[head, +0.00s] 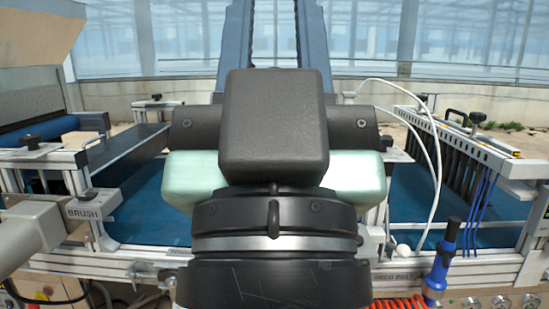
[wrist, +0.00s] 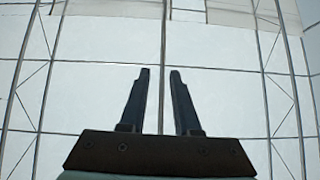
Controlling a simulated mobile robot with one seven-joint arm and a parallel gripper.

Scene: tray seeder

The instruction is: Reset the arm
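My gripper (wrist: 160,75) shows in the wrist view with its two dark fingers apart and nothing between them. It points at pale glazed panels with thin dark frame lines, away from the machine. In the head view my own arm, with a dark block, pale green sides and a black ringed joint, fills the middle of the picture. The gripper's fingers cannot be made out in that view. The tray seeder (head: 483,152) stands behind my arm, and its middle is hidden.
A brush unit (head: 90,210) is at the left and a slotted metal bar (head: 450,133) at the right. A blue belt (head: 145,209) runs between them. A blue-handled tool (head: 441,262) stands upright at the front right, near red coiled hose (head: 400,303). A white cable (head: 437,165) loops beside my arm.

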